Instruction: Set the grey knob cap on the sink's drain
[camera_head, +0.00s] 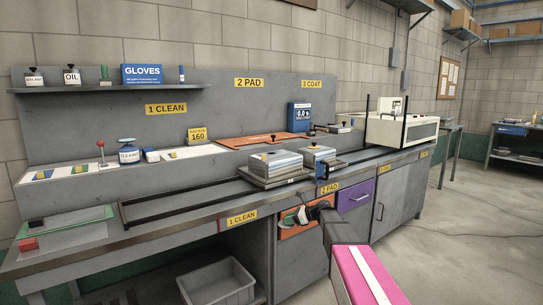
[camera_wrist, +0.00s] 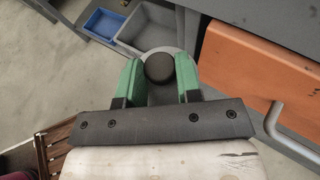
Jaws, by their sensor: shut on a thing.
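My gripper (camera_wrist: 159,80) has green fingers, which are shut on a round dark knob on a grey disc, the grey knob cap (camera_wrist: 159,68), in the wrist view. The cap is held between the fingers, in front of the bench. In the head view my gripper (camera_head: 302,215) is in front of the orange drawer, and the cap is hard to make out there. I cannot make out a sink or drain in either view.
A long grey bench (camera_head: 100,225) carries a stacked block fixture (camera_head: 276,164), black rails and labelled stations. The orange drawer (camera_wrist: 255,68) with its handle is close right of my gripper. A grey bin (camera_head: 217,283) stands under the bench. Open floor lies at right.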

